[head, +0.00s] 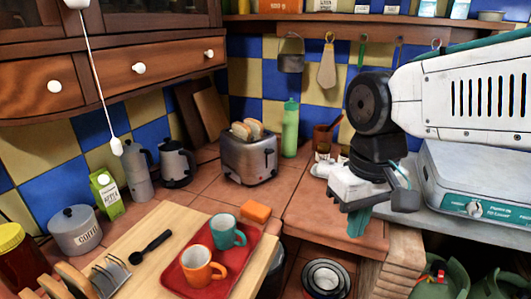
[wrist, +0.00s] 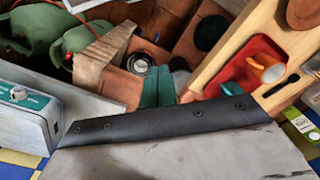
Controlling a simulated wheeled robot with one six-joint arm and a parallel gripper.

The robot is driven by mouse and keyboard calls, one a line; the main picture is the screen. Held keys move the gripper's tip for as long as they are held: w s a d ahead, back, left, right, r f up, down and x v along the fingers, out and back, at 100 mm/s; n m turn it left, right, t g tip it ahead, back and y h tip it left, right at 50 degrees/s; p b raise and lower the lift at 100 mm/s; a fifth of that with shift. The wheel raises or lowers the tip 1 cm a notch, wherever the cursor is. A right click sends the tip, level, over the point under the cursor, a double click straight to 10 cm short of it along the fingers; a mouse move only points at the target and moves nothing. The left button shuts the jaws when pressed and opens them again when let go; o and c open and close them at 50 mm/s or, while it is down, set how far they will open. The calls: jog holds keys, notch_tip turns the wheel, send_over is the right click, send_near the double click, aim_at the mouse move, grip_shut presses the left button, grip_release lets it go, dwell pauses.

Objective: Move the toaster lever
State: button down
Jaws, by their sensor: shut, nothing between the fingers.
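The silver toaster (head: 246,163) stands on the tiled counter near the back corner in the head view, with bread slices (head: 247,129) in its top. A small dark lever (head: 269,153) shows on its right end face; its exact position is hard to tell. My gripper (head: 357,223) has teal fingers pointing down, to the right of and nearer than the toaster, clearly apart from it. The fingers are together and empty. They show also in the wrist view (wrist: 158,90). I cannot make out the toaster in the wrist view.
A green bottle (head: 290,128) and brown cup (head: 323,138) stand right of the toaster. An orange sponge (head: 257,212) and red tray (head: 188,279) with two mugs lie in front. A grey appliance (head: 470,180) stands at right. A riveted dark strip (wrist: 165,119) fills the near wrist view.

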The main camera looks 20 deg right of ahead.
jog(key=w+r+g, duration=0.1)
jog(key=w, duration=1.7)
jog(key=n+t, duration=0.2)
jog(key=n, duration=0.3)
send_near(270, 151)
jog(key=shift+w+d+r, duration=0.15)
jog(key=shift+d+r, duration=0.1)
jog(key=shift+d, duration=0.1)
jog(key=shift+w+a+f, duration=0.1)
jog(key=shift+f, duration=1.65)
jog(key=shift+w+a+f, duration=0.1)
jog(key=shift+w+f, duration=0.05)
jog(key=shift+f, duration=1.6)
